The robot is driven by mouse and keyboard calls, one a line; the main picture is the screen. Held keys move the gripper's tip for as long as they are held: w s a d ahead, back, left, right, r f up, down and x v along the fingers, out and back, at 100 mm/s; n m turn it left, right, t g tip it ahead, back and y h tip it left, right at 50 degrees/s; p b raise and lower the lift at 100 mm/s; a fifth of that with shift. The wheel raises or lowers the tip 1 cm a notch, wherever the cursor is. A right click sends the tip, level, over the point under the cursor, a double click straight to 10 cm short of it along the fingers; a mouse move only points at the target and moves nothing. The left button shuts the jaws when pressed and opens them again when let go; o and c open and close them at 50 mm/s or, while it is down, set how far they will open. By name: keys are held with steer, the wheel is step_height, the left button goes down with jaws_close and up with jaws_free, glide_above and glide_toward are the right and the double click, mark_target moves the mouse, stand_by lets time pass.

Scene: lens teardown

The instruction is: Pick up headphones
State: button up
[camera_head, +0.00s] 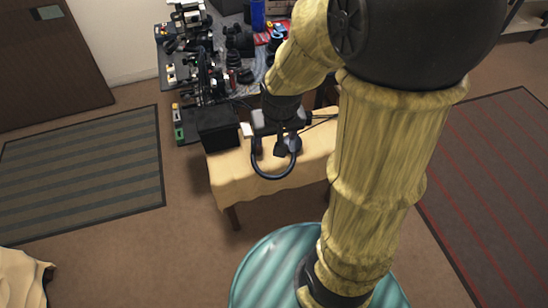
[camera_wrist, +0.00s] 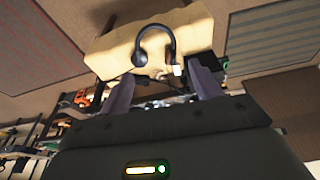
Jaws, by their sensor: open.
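The dark headphones (camera_head: 270,176) lie on the cloth-covered table (camera_head: 232,185), with the curved band toward the table's near edge and the ear cups partly behind my gripper. In the wrist view the headphones (camera_wrist: 171,40) show as an arch with a round dark cup at the left end. My gripper (camera_head: 280,150) hangs over the table by the ear cups in the head view. In the wrist view the two fingers of my gripper (camera_wrist: 160,76) are spread apart with nothing held between them. The headphones are beyond the fingertips. I cannot tell the exact height gap.
A small white block (camera_head: 246,130) is beside the headphones. A black box (camera_head: 217,127) stands at the table's left corner. A crowded bench (camera_head: 160,60) of cameras and lenses is behind. Striped rugs (camera_head: 85,170) lie on the floor; the table's front is clear.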

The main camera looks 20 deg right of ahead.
steer(key=w+a+f+m+t+h+b, duration=0.1)
steer(key=w+a+f+m+b, duration=0.15)
steer(key=w+f+b, duration=1.6)
steer(key=b, duration=0.1)
glide_toward(256, 145)
steer(key=x, duration=0.7)
steer(key=shift+s+d, duration=0.15)
steer(key=shift+s, duration=0.05)
steer(key=b+x, duration=0.1)
steer(key=x, duration=0.4)
steer(key=shift+w+f, duration=0.1)
steer(key=shift+w, duration=0.05)
steer(key=shift+a, duration=0.2)
steer(key=c, duration=1.2)
